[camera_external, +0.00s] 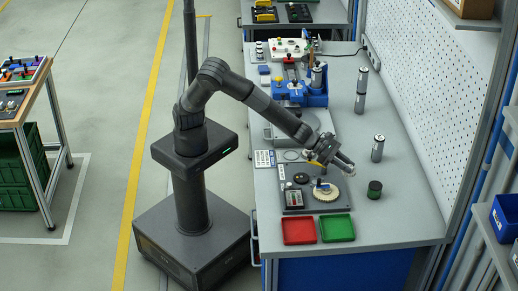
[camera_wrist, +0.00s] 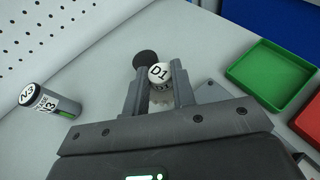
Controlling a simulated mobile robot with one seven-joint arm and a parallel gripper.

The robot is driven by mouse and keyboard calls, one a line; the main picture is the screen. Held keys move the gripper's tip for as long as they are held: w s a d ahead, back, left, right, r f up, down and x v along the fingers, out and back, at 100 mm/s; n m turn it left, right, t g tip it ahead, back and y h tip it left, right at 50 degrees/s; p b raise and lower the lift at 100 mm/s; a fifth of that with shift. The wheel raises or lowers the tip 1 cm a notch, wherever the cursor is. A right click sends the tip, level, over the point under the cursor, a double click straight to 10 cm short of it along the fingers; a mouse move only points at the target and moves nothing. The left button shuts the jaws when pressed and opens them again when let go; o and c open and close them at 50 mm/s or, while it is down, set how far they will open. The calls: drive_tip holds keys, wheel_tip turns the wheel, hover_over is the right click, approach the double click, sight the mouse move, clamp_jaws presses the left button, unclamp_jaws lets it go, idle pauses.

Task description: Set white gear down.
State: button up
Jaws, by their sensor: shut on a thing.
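In the external view my gripper is above the workbench, up and to the right of a dark grey plate (camera_external: 294,207). A cream toothed wheel (camera_external: 326,196) lies on that plate, with a small blue piece (camera_external: 322,185) at it.
A red tray (camera_external: 298,231) and a green tray (camera_external: 337,228) lie at the bench's front. The bench at front right is clear, beside a pegboard (camera_external: 425,90).

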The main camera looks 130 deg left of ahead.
drive_tip(key=shift+a+m+h, duration=1.3)
drive_tip(key=shift+a+h, duration=0.2)
drive_tip(key=shift+a, duration=0.3)
hover_over(365, 175)
drive_tip(key=f, duration=0.7)
drive_tip(key=shift+d+f, duration=0.1)
drive_tip(key=shift+d, duration=0.25)
drive_tip(key=shift+w+a+f, duration=0.1)
drive_tip(key=shift+a+f, duration=0.05)
drive_tip(key=shift+f, duration=1.95)
drive_tip(key=o, duration=1)
drive_tip(key=shift+c, duration=0.2)
